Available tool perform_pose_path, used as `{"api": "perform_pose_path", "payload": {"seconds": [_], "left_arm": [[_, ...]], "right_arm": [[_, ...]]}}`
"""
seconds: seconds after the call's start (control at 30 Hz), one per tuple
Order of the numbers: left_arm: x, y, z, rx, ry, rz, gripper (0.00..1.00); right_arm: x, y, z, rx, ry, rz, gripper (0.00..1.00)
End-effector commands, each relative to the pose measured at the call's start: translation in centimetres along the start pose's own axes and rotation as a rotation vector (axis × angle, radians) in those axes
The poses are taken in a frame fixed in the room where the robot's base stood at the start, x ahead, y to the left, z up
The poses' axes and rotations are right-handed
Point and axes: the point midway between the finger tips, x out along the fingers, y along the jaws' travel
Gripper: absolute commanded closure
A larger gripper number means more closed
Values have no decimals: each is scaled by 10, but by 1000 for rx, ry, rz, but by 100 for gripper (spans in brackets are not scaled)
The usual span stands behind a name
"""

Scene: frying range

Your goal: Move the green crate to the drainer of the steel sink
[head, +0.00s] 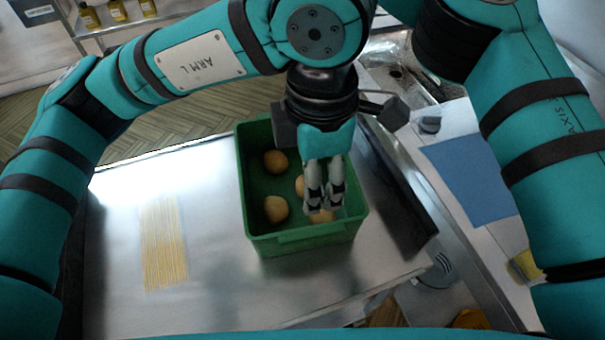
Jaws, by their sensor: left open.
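The green crate (302,237) stands on a steel worktop in the middle of the head view, with several round tan items (276,209) in it. My left gripper (324,207) points down over the right part of the crate. Its fingers are open with only a small gap and hide part of the contents and the right side; I cannot tell if they touch anything. A shiny steel area at the upper right, partly hidden by my arms, looks like the steel sink (392,72). My right gripper is not in view; only its arm shows.
The steel worktop (215,290) is mostly bare around the crate. Yellow strands like spaghetti (164,245) lie at its left. A dark raised strip (400,195) is right of the crate. A blue sheet (470,178) lies farther right. Bottles (118,11) stand on a back shelf.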

Motion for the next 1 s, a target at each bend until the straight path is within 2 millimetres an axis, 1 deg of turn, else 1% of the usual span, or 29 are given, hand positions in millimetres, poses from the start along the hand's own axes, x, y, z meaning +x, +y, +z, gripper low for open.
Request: {"api": "perform_pose_path", "payload": {"seconds": [0.2, 0.27, 0.37, 0.47, 0.9, 1.0], "left_arm": [[2, 0, 0, -1, 0, -1, 50], [7, 0, 0, -1, 1, -3, 50], [20, 0, 0, 0, 2, -5, 50], [37, -1, 0, 0, 2, -6, 50], [125, -1, -1, -2, 3, -4, 50], [142, -1, -1, -3, 3, -4, 50]], "right_arm": [[2, 0, 0, 0, 0, 1, 50], [7, 0, -1, 1, 0, 1, 50], [20, 0, -1, 1, 1, 3, 50], [38, 1, 0, 0, 1, 5, 50], [126, 1, 0, 2, -1, 4, 50], [143, 1, 0, 1, 0, 3, 50]]}}
